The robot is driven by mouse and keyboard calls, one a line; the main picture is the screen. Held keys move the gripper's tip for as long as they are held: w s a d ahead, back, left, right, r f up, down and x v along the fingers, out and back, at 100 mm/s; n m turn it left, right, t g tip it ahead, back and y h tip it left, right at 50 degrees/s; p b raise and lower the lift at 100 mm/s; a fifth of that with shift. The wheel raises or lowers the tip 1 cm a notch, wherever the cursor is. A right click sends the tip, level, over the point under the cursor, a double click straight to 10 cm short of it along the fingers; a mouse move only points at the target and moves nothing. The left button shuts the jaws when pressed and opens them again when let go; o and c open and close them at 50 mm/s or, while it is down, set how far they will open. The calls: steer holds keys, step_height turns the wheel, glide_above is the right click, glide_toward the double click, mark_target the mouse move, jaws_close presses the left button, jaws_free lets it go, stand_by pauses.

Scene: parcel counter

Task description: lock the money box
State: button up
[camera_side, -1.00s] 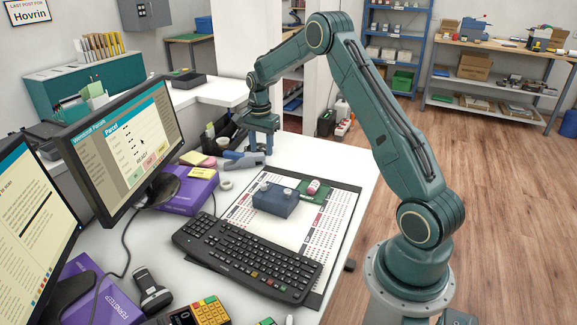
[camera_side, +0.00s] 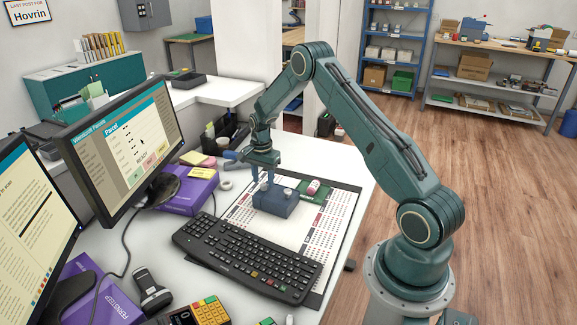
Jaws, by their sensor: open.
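The money box (camera_side: 277,204) is a small blue-grey box on the printed desk mat, behind the keyboard. Small pale round parts show on its top; I cannot tell whether one is a lock or a key. My gripper (camera_side: 262,181) points down at the left rear part of the box, with its two fingers apart. The fingertips are close to the box top; I cannot tell whether they touch it. The gripper hides part of the box's left rear corner.
The black keyboard (camera_side: 247,257) is in front. A tape roll (camera_side: 226,184) and purple box (camera_side: 190,194) stand to the left. The desk mat (camera_side: 335,215) is clear at right.

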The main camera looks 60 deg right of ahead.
steer(key=shift+f, duration=0.8)
jaws_close()
